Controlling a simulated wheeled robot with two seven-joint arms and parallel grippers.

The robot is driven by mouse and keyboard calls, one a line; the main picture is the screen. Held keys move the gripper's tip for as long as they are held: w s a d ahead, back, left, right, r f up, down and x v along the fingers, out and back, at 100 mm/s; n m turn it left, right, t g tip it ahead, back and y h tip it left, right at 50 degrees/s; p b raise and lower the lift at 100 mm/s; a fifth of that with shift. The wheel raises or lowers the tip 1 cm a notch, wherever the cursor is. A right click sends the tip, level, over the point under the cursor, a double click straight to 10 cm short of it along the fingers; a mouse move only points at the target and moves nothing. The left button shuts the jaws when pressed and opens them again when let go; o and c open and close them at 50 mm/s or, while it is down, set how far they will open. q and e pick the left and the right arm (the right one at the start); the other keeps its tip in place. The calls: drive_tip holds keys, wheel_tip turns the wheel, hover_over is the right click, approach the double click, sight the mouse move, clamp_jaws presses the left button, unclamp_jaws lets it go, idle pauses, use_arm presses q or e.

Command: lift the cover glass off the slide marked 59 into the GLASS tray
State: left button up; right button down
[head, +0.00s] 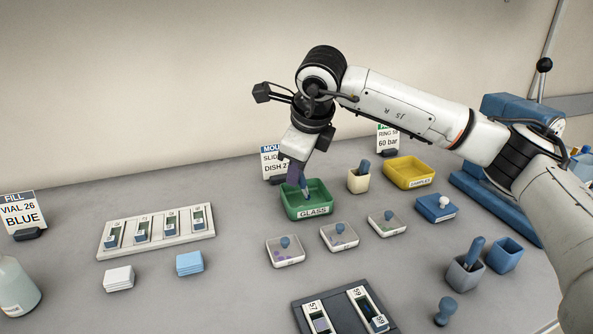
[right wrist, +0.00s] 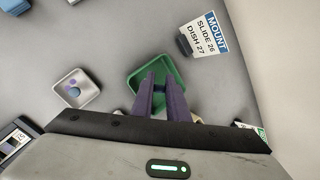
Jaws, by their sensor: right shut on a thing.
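My right gripper (head: 303,189) is over the green GLASS tray (head: 319,211), fingers pointing down. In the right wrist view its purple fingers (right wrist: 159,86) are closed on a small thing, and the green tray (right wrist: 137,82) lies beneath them. The held thing is mostly hidden by the fingers; it appears to be the cover glass. The slide marked 59 (head: 363,300) lies in a dark holder at the bottom of the head view, beside the slide marked 57 (head: 314,312). No cover glass can be made out on slide 59. My left gripper is not in view.
Lidded dishes (head: 285,253) stand in front of the tray. A cream cup (head: 359,181) and a yellow tray (head: 409,173) stand to its right. A MOUNT sign (head: 271,163) is behind it. A white slide rack (head: 158,236) lies to the left. Open table lies between the rack and the dishes.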

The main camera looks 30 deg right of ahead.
drive_tip(key=shift+r+p, duration=1.8)
drive_tip(key=shift+r, duration=1.25)
